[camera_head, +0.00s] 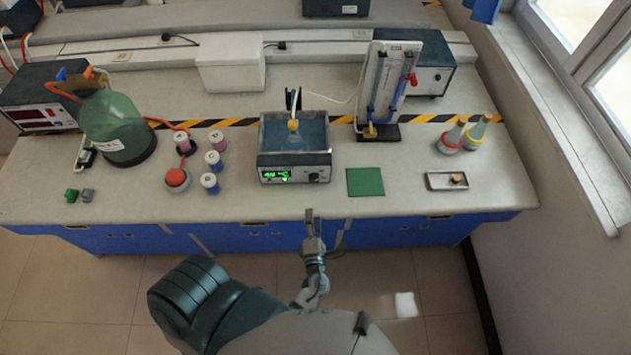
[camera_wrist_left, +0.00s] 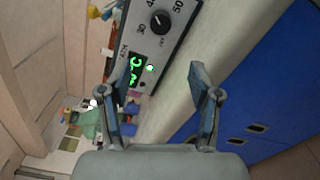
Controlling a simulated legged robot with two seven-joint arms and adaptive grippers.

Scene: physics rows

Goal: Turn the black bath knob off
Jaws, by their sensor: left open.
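The black bath knob (camera_head: 313,177) is on the right of the front panel of the water bath (camera_head: 294,160), beside a lit green display (camera_head: 277,175). In the left wrist view the round knob (camera_wrist_left: 160,21) shows a light pointer mark, with printed numbers around it. The green display (camera_wrist_left: 136,70) shows below it there. My left gripper (camera_head: 320,228) is in front of the bench edge, short of the bath. In the left wrist view its two fingers (camera_wrist_left: 158,85) are apart with nothing between them, and the knob is beyond them. My right gripper is not in view.
A green mat (camera_head: 365,182) lies right of the bath, with a metal tray (camera_head: 447,181) farther right. Capped vials (camera_head: 214,161) and a red-topped container (camera_head: 176,178) stand to the left. A panel stand (camera_head: 388,85) is behind right. The bench front before the bath is clear.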

